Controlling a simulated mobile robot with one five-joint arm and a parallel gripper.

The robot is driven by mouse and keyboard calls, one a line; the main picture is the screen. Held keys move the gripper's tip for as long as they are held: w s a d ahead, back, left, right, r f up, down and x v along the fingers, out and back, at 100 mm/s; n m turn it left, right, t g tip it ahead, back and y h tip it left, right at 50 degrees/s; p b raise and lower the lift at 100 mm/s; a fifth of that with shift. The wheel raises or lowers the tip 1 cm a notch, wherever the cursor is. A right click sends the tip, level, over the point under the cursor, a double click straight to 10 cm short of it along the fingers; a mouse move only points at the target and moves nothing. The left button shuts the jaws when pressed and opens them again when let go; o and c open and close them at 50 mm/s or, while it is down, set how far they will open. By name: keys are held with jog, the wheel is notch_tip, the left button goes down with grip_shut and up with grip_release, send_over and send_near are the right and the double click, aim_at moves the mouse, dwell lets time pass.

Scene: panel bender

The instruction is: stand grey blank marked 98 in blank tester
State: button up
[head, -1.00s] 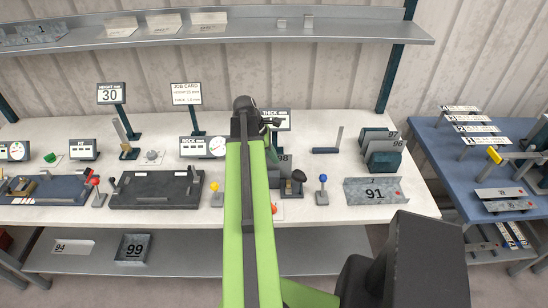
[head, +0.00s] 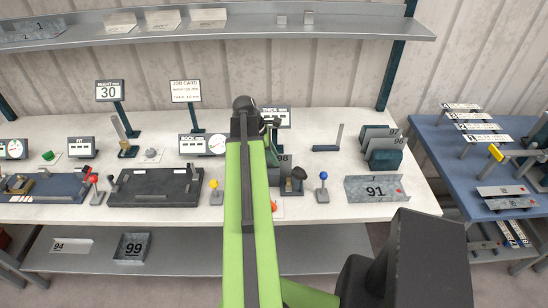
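A grey piece marked 98 (head: 283,158) shows just right of my green arm, near the middle of the bench. Most of it is hidden by the arm, so I cannot tell whether it is held or resting in something. A sign reading THICK mm (head: 276,113) stands behind it. A grey device with a dark rounded part (head: 292,184) is at the front beside it; I cannot tell whether this is the blank tester.
Right of it stand a blue-knobbed lever (head: 322,187), a rack with blanks marked 97 and 96 (head: 383,158), and a bent plate marked 91 (head: 373,192). A dark fixture (head: 155,188) lies left. Trays 94 and 99 (head: 131,247) are below. A shelf (head: 340,30) spans above.

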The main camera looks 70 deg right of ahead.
jog(key=p+v, duration=1.6)
jog(key=v, duration=0.1)
jog(key=shift+r, duration=0.2)
jog(key=shift+w, duration=0.1)
